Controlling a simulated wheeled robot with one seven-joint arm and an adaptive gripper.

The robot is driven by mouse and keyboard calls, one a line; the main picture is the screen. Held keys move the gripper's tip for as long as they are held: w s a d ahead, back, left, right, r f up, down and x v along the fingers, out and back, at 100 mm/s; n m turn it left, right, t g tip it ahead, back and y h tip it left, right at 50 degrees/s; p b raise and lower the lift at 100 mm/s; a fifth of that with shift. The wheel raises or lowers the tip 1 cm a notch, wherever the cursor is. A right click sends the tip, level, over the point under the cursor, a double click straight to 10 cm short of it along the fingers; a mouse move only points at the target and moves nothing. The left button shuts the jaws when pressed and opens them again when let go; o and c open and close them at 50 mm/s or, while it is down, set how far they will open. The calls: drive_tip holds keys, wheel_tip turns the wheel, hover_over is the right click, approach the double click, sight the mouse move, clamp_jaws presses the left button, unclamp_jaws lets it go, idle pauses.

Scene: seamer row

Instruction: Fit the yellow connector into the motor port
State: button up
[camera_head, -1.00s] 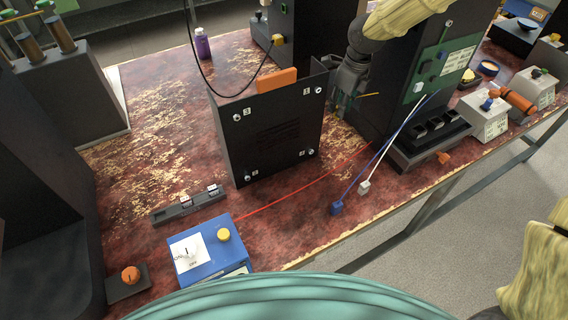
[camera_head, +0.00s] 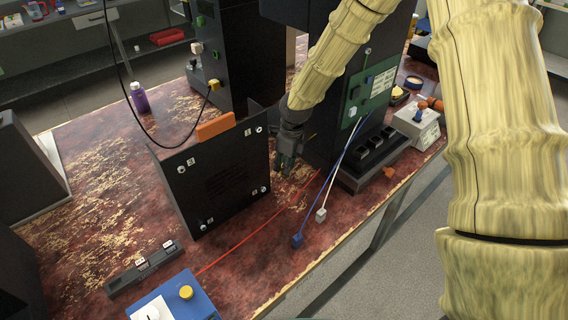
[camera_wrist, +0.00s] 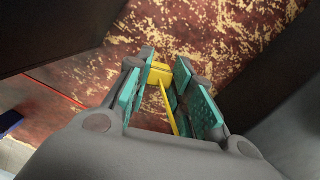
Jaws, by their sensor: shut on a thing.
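My gripper (camera_head: 287,165) is between the black box and the dark cabinet, pointing down near the table top. In the wrist view, my gripper (camera_wrist: 160,82) is shut on a yellow connector (camera_wrist: 159,72), which sits between the teal finger pads. A thin yellow strip, perhaps its lead, runs back from it between the fingers. In the head view the fingers hide the held connector. The green panel (camera_head: 370,88) on the dark cabinet carries small coloured sockets. I cannot tell which port is the motor port.
The black box (camera_head: 215,175) with an orange top block stands left of my gripper. The dark cabinet (camera_head: 325,110) stands to its right. Red, blue and white leads cross the table front, with a blue plug (camera_head: 297,240) and white plug (camera_head: 321,214) at the edge.

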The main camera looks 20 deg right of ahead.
drive_tip(key=shift+f, duration=0.15)
drive_tip(key=o, duration=0.8)
drive_tip(key=shift+o, duration=0.2)
